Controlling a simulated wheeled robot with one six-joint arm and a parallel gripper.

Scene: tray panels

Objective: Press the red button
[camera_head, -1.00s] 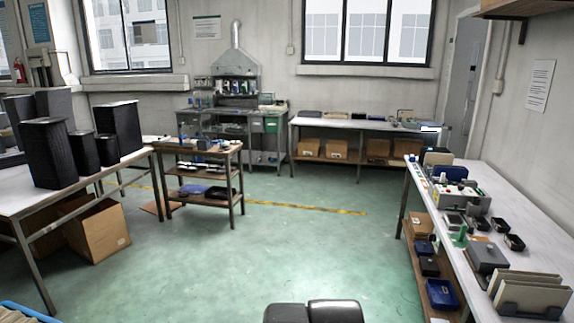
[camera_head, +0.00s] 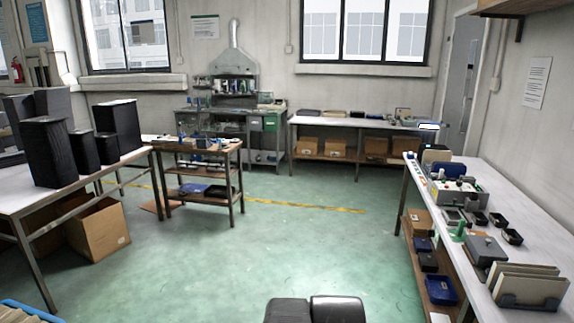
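A pale box with small coloured knobs or buttons, like a control panel (camera_head: 457,190), stands on the long white table at the right. The coloured spots on it are too small to tell for certain which one is the red button. My gripper is not in view. Only two dark rounded parts, likely my own arm, show at the bottom centre edge, well apart from the table.
The right table (camera_head: 541,232) also bears a blue bin (camera_head: 447,169), small black trays (camera_head: 512,236) and a rack of panels (camera_head: 525,283). A wooden cart (camera_head: 205,171) and a left table (camera_head: 30,205) with black boxes stand opposite. The green floor (camera_head: 310,240) between them is clear.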

